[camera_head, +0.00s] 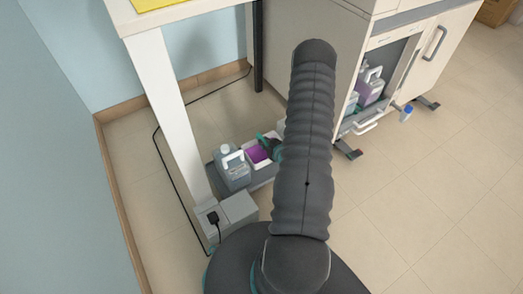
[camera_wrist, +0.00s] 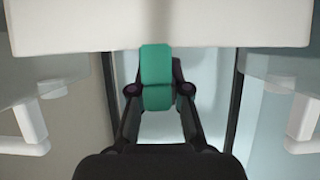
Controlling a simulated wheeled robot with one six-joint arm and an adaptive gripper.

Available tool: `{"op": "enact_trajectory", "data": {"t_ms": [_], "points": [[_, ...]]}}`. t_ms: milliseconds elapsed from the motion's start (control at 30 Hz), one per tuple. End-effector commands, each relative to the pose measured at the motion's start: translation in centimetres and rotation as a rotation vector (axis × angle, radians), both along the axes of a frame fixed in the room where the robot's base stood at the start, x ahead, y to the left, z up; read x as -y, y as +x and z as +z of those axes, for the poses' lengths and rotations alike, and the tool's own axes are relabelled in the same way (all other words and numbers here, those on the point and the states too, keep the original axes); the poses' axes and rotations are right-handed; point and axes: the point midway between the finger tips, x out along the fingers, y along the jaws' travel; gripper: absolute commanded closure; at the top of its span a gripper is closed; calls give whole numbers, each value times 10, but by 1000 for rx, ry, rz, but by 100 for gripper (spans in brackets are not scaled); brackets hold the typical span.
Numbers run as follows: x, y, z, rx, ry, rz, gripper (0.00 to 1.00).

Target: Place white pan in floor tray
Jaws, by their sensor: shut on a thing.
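The white pan (camera_head: 264,176) is low down beside the table leg in the head view, with a purple patch inside it. It seems to be in or just over the grey floor tray (camera_head: 211,171); I cannot tell whether it rests on the tray's bottom. My gripper (camera_head: 268,146) is at the pan's far edge, partly hidden by my arm. In the wrist view the white pan (camera_wrist: 230,27) fills the top, and my gripper's teal fingertips (camera_wrist: 156,77) are shut on its edge.
A grey box with a black plug (camera_head: 233,212) is in front. The white table leg (camera_head: 172,110) is close on the left. An open cabinet (camera_head: 385,80) holds another jug.

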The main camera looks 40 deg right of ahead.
Motion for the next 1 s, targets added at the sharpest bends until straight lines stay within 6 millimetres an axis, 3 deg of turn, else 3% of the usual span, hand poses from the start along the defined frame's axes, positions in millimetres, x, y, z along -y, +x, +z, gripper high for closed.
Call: {"op": "enact_trajectory", "data": {"t_ms": [300, 700, 733, 800, 1000], "points": [[-2, 1, -35, 2, 0, 4, 100], [-3, 2, -40, 2, -1, 6, 100], [-3, 2, -39, 1, -1, 6, 77], [-3, 2, -39, 1, -1, 6, 59], [-3, 2, -39, 1, 0, 7, 59]]}}
